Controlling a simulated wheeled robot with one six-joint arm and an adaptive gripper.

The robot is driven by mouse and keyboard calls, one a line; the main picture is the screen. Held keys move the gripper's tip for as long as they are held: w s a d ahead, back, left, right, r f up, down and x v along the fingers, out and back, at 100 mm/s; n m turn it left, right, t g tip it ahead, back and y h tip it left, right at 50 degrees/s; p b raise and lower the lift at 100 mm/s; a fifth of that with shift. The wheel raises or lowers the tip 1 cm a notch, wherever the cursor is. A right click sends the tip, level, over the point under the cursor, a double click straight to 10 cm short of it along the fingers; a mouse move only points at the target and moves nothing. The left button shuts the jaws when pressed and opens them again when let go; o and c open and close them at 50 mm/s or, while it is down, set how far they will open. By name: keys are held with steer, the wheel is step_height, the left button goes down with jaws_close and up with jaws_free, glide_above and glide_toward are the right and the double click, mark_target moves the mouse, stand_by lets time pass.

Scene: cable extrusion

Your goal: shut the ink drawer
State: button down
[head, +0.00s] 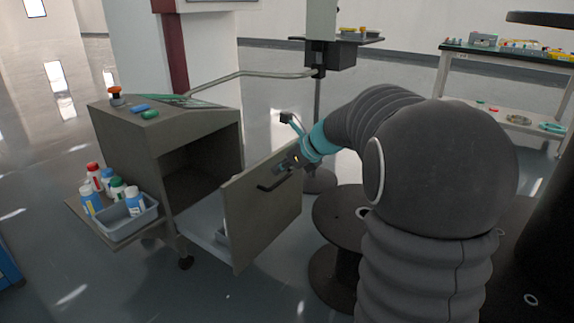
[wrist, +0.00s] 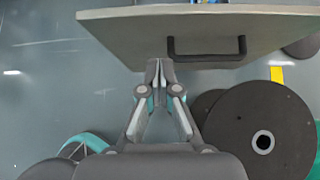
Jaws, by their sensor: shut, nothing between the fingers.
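The ink drawer (head: 262,217) is pulled out of the grey-brown cabinet (head: 128,167), and its front panel stands well away from the cabinet's dark opening. A dark bar handle (head: 272,186) is on the panel. In the wrist view the panel (wrist: 120,32) and its handle (wrist: 207,61) lie at the top. My gripper (wrist: 157,64) is shut and empty. Its fingertips are close to the panel, left of the handle in the wrist view. I cannot tell whether they touch the panel. In the head view my gripper (head: 282,168) is beside the handle. Most of the drawer's inside is hidden behind the panel.
A grey bin (head: 125,222) with several bottles stands on a side shelf left of the cabinet. A dark cable spool (head: 337,235) stands right of the drawer, and it also shows in the wrist view (wrist: 285,125). A bench (head: 515,52) is at the back right.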

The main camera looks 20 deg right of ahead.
mark_target(253, 173)
steer(key=shift+w+a+f+b, duration=0.1)
steer(key=shift+w+a+f, duration=0.3)
steer(key=shift+w+a, duration=0.4)
steer(key=shift+w+a+f+b, duration=0.15)
steer(key=shift+w+a+f, duration=0.35)
steer(key=shift+w, duration=0.45)
steer(key=shift+w+a+f+b, duration=0.1)
steer(key=shift+w+a+f, duration=0.2)
steer(key=shift+w+a, duration=0.5)
steer(key=shift+w+d, duration=0.1)
